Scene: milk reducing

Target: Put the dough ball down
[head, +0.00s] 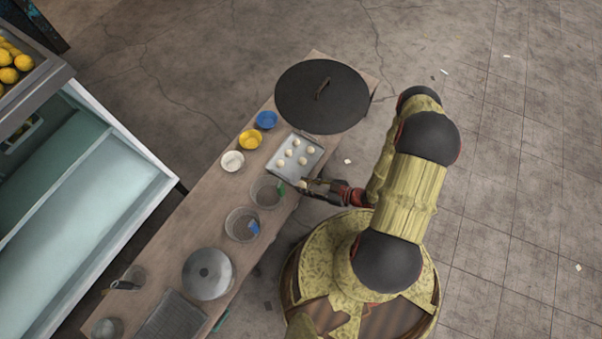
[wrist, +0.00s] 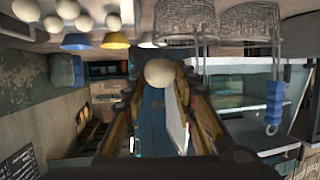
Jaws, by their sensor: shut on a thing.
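In the head view my gripper (head: 309,185) is at the near right edge of the metal tray (head: 275,173), low over its corner. The tray carries several pale dough balls (head: 302,160) set apart from each other. In the wrist view, which looks upside down, my gripper (wrist: 160,80) is shut on a round cream dough ball (wrist: 158,72) between its fingertips. The held ball is hard to make out in the head view. I cannot tell whether it touches the tray. Other dough balls show at the top left of the wrist view (wrist: 68,9).
A blue bowl (head: 267,119), a yellow bowl (head: 250,139) and a white bowl (head: 232,160) stand left of the tray. Two mesh-like containers (head: 243,224) are near the gripper. A large black disc with a handle (head: 320,97) lies at the table's far end.

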